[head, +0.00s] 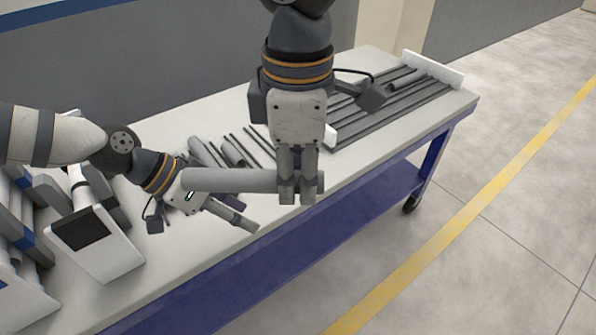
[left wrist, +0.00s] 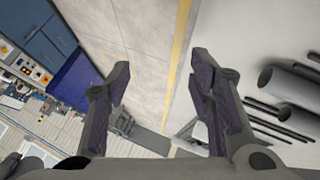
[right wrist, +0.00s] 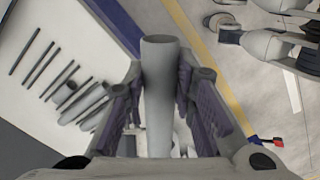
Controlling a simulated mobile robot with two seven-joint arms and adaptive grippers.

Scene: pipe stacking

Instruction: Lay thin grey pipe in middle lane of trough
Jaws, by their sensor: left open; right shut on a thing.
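My right gripper (head: 300,195) hangs from above in the middle of the head view, shut on a grey pipe (head: 230,180). The pipe points left, well above the table. In the right wrist view the same pipe (right wrist: 160,95) sits between both fingers. It looks fairly thick against the dark rods below. The trough (head: 432,68) lies at the far right end of the table, with long dark lanes between white end plates. A grey pipe piece (head: 408,80) lies in it; my right arm hides part of its near end. My left gripper (head: 245,222) is open and empty, low over the table's front edge.
Loose grey pipes (head: 232,150) and thin dark rods (head: 260,140) lie on the table (head: 345,170) behind the held pipe. Grey floor with a yellow line (head: 420,265) is beyond the table's front.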

